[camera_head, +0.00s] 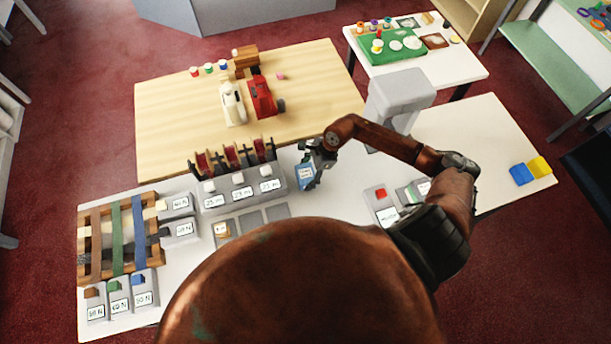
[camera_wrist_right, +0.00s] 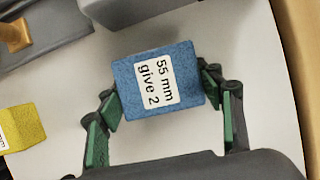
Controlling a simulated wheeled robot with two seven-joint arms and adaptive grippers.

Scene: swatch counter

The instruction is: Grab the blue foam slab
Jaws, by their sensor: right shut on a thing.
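The blue foam slab (camera_wrist_right: 126,78) sits between the green-padded fingers of my right gripper (camera_wrist_right: 160,88) in the wrist view. Its white label reads "55 mm give 2". The right gripper is shut on the slab, with a finger on each side. In the head view my right gripper (camera_head: 314,164) and the blue slab (camera_head: 306,173) are over the middle of the white counter, right of the spool rack. I cannot tell whether the slab touches the counter. My left gripper is not in view.
A grey stand (camera_head: 398,98) rises close behind my right arm. The spool rack (camera_head: 243,192) with labelled blocks is left of the gripper. A blue block (camera_head: 520,175) and yellow block (camera_head: 540,167) lie at the counter's right end. A wooden table (camera_head: 170,120) with toy cars stands behind.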

